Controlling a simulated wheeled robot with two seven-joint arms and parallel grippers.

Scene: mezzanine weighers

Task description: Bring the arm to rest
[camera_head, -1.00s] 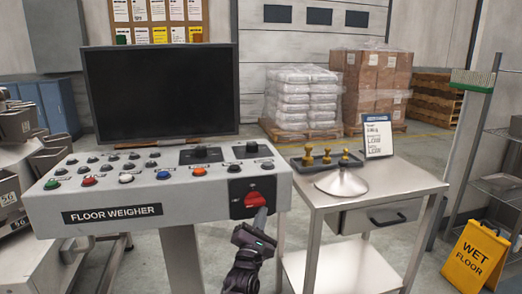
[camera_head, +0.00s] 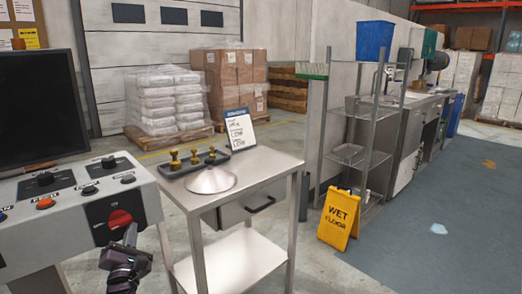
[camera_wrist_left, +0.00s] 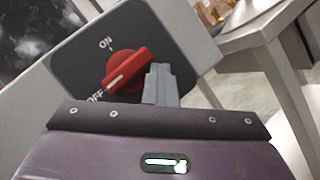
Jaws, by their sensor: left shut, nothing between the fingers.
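My left gripper (camera_head: 131,233) is shut and empty, just in front of the console's red rotary switch (camera_head: 120,219). In the left wrist view the closed fingers (camera_wrist_left: 159,82) stand just to the right of the red switch (camera_wrist_left: 127,70). The switch's white mark points toward OFF. I cannot tell whether the fingertips touch the switch or its panel. My right gripper is not in view.
The console (camera_head: 65,205) with its buttons and dark screen (camera_head: 40,108) is at the left. A yellow wet-floor sign (camera_head: 339,218) and shelf rack stand further right.

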